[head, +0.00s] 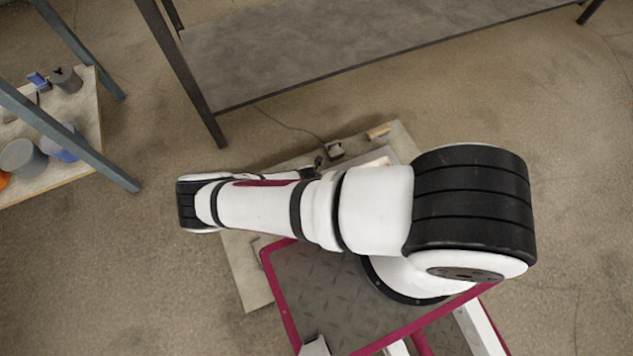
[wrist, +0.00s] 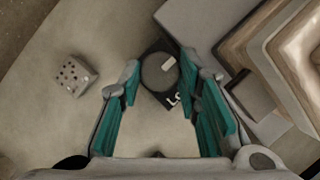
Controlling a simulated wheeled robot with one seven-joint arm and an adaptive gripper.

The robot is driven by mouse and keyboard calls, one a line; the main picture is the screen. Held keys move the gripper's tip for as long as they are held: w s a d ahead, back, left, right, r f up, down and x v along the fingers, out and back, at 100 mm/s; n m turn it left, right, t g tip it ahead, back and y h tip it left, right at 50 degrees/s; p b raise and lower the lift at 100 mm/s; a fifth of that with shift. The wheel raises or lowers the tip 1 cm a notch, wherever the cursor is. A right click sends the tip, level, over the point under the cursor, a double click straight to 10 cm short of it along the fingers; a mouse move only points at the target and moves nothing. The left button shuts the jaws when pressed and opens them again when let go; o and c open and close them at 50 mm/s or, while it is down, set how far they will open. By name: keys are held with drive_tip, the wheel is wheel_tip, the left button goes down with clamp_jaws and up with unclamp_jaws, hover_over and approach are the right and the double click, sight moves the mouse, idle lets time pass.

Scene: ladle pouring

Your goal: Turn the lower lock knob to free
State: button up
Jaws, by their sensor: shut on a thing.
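The lock knob (wrist: 157,75) is a round dark grey disc with a short white mark on its upper right. It sits on a black plate (wrist: 173,97) with white letters, partly hidden by a finger. My gripper (wrist: 160,66) has its two teal-padded fingers on either side of the knob and is shut on it. My arm hides the knob in the head view, and I cannot make out the gripper there. I cannot tell from the mark alone whether the knob is at free or locked.
The pale board (head: 245,280) lies on the floor under my arm. In the wrist view, a small pale block with dark holes (wrist: 73,75) is at left and a stepped tan form (wrist: 290,50) at right. A grey bench (head: 330,45) and a shelf with pots (head: 60,165) stand beyond.

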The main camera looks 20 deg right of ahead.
drive_tip(key=o, duration=1.1)
drive_tip(key=v, duration=1.2)
drive_tip(key=shift+a, duration=0.1)
